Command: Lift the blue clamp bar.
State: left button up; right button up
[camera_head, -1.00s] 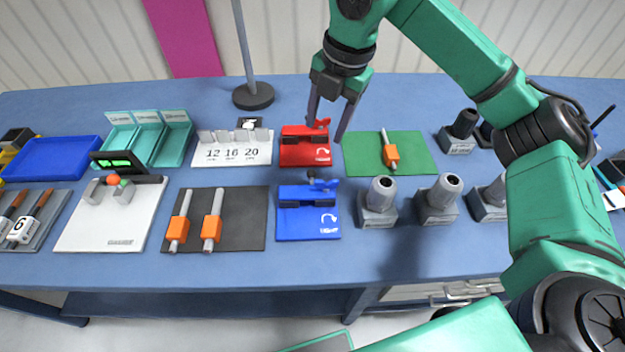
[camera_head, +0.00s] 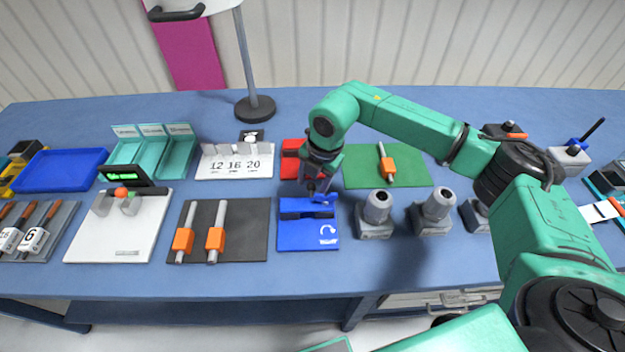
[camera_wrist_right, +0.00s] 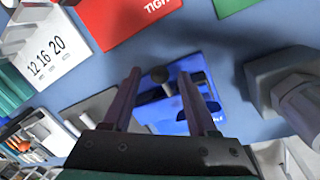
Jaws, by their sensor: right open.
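The blue clamp bar (camera_head: 324,198) sits on the blue clamp plate (camera_head: 300,236) at the front middle of the table. In the wrist view the bar (camera_wrist_right: 196,92) lies low over the plate, with a dark round knob (camera_wrist_right: 159,74) by its end. My right gripper (camera_head: 312,189) points down just above the back of the blue clamp and hides part of it. In the wrist view its fingers (camera_wrist_right: 160,76) are open, with the knob showing between the tips. Contact with the bar cannot be told. My left gripper is not in view.
A red clamp plate (camera_head: 290,164) is close behind the arm, with a green mat (camera_head: 360,172) to its right. Grey cylindrical holders (camera_head: 376,213) stand right of the blue plate. A black mat (camera_head: 250,248) with orange-gripped rods lies to its left.

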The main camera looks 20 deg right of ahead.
grip_shut()
jog(key=shift+r, duration=0.1)
dwell(1.2)
